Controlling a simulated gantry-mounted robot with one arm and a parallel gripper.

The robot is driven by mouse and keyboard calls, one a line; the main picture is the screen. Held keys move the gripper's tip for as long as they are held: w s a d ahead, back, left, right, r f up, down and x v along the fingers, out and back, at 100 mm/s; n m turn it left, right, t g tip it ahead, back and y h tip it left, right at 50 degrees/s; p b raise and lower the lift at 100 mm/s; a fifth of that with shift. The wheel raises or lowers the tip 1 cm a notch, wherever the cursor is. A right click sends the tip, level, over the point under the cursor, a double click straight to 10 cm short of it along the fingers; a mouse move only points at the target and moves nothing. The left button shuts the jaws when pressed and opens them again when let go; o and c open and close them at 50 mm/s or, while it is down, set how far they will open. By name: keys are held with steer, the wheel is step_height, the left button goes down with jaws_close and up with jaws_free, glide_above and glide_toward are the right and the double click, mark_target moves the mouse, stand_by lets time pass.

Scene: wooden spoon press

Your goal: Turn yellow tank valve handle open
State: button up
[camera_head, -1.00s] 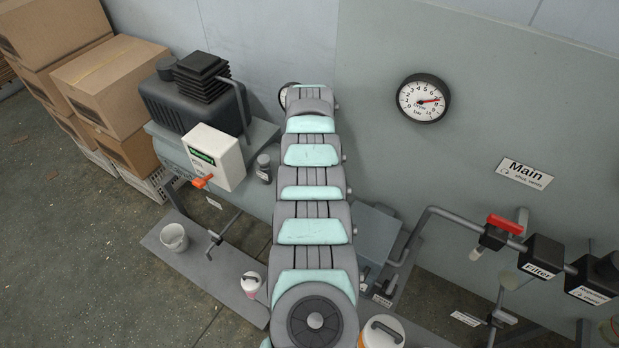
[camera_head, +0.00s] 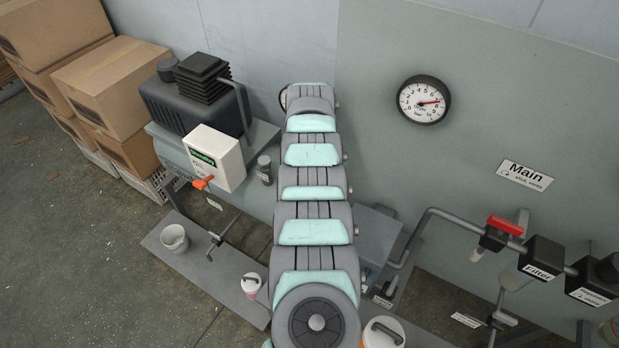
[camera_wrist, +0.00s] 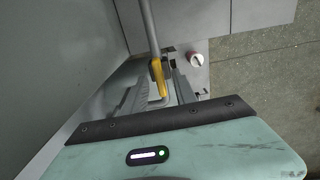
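The yellow valve handle (camera_wrist: 158,77) shows in the wrist view, just beyond the mint-green body of my gripper, at the lower end of a grey pipe (camera_wrist: 149,28). My gripper (camera_wrist: 162,78) has its grey fingers on either side of the handle. A gap shows between the fingers, and they look open around it; contact is not clear. In the head view my own arm covers the handle and my gripper.
A pressure gauge (camera_head: 423,99) hangs on the wall panel. A red-handled valve (camera_head: 503,229) and a filter block (camera_head: 541,257) sit on the pipe at right. A white switch box (camera_head: 215,158) with an orange handle stands at left. A wall lies close left in the wrist view.

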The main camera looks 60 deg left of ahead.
step_height(320, 180, up, 10)
steer(key=p, duration=0.1)
stand_by(0.6)
